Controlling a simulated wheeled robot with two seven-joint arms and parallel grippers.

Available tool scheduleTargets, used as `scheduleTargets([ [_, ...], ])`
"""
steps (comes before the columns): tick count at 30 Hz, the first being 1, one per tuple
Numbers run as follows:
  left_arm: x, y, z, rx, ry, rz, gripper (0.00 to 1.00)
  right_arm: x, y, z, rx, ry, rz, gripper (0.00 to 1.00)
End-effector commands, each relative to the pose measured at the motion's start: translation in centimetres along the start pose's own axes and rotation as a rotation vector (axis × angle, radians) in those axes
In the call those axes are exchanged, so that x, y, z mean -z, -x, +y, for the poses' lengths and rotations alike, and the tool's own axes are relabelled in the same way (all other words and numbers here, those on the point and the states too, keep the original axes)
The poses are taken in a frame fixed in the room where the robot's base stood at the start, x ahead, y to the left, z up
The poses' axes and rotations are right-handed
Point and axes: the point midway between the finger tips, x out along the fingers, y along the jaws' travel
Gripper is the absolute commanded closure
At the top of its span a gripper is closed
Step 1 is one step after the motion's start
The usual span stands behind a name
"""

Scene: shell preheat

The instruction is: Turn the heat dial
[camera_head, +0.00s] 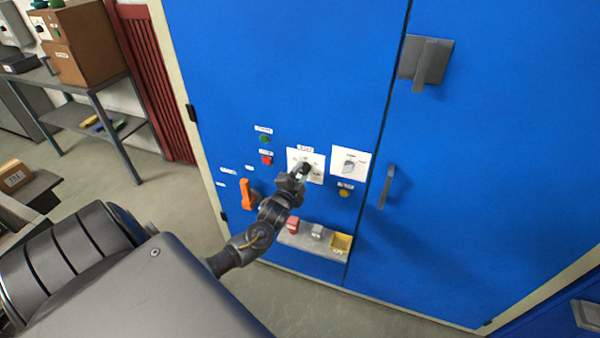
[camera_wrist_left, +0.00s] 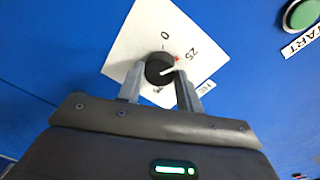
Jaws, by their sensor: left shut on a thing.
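A black round dial (camera_wrist_left: 158,68) sits on a white square plate (camera_wrist_left: 135,50) marked 0 and 25 on the blue cabinet door. My left gripper (camera_head: 302,174) is at the dial. In the left wrist view my left gripper's fingers (camera_wrist_left: 160,88) are shut on the dial from both sides. The dial's white pointer line points up and right, close to a red mark on the plate. My right gripper is not in view.
A second white plate with a grey knob (camera_head: 350,164) is to the right. Green (camera_head: 265,138) and red (camera_head: 266,160) buttons and an orange lever (camera_head: 249,200) are to the left. A grey ledge (camera_head: 305,242) with small items is below. Door handles (camera_head: 387,186) stick out at right.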

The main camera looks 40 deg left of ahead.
Motion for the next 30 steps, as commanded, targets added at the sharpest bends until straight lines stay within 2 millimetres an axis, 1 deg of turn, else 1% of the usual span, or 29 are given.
scheduleTargets([
  [1, 0.09, -0.04, -0.18, 0.000, -0.019, 0.000, 0.87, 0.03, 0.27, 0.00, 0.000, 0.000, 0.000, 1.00],
  [9, 0.05, -0.04, -0.07, -0.001, -0.075, -0.004, 0.87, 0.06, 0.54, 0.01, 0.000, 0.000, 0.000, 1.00],
  [22, 0.04, -0.04, -0.05, 0.000, -0.080, -0.005, 0.87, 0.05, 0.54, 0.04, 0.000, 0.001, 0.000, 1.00],
  [23, 0.04, -0.04, -0.05, 0.000, -0.080, -0.005, 0.61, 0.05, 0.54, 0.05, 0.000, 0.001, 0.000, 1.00],
  [27, 0.02, -0.03, -0.05, 0.000, -0.080, -0.005, 0.43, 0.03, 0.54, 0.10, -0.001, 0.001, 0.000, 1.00],
  [30, 0.00, -0.01, -0.04, 0.000, -0.079, -0.005, 0.43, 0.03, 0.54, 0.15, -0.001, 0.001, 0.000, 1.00],
])
